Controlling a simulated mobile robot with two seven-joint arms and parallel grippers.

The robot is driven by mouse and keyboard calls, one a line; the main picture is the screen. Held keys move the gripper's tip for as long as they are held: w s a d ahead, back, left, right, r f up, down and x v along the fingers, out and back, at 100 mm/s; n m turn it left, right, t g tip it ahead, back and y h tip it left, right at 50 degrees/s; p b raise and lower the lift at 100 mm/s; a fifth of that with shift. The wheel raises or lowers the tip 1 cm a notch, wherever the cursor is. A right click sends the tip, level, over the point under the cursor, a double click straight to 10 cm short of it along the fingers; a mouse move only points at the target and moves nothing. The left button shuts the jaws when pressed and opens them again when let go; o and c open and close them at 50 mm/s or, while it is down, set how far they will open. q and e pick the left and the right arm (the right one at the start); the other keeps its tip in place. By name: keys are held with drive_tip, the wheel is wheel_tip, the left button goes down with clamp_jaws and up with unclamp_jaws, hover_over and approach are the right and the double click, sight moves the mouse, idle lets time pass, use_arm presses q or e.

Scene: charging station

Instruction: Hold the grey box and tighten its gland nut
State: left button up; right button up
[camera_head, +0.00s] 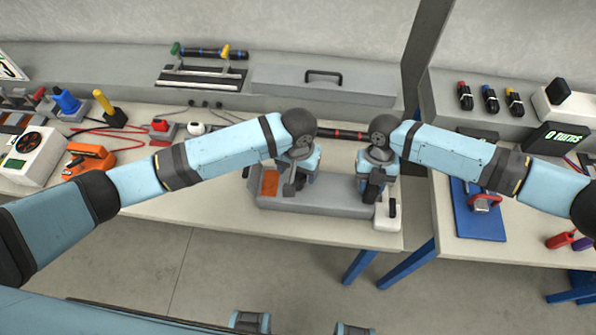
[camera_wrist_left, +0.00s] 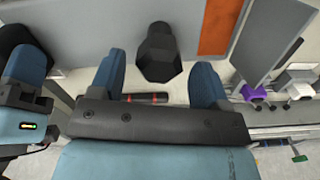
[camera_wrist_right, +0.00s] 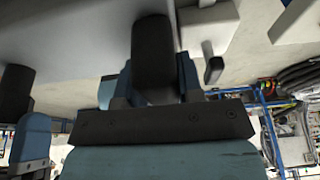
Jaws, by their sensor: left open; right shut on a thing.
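The long grey box (camera_head: 325,200) lies on the bench edge, with an orange patch (camera_head: 270,183) near its left end. My left gripper (camera_head: 293,186) is over its left part. In the left wrist view a dark faceted piece, apparently the gland nut (camera_wrist_left: 158,52), stands between the spread, open fingers and appears clear of both. My right gripper (camera_head: 373,188) is at the box's right end. In the right wrist view it is shut on a dark rounded post (camera_wrist_right: 153,50) against the grey box. The fingertips partly hide behind the post.
A white block (camera_head: 388,218) with a dark handle is just right of the box. A black-and-red rod (camera_head: 343,133) lies behind. A blue mat (camera_head: 478,215) with a red clamp is on the right bench. An orange tool (camera_head: 90,158) is at left. The front bench centre-left is bare.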

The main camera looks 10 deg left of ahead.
use_arm(q)
drive_tip(key=shift+f, duration=0.85)
drive_tip(key=shift+c, duration=0.5)
drive_tip(key=c, duration=0.8)
drive_tip(key=shift+c, duration=0.2)
drive_tip(key=shift+m, duration=0.3)
drive_tip(key=m, duration=1.3)
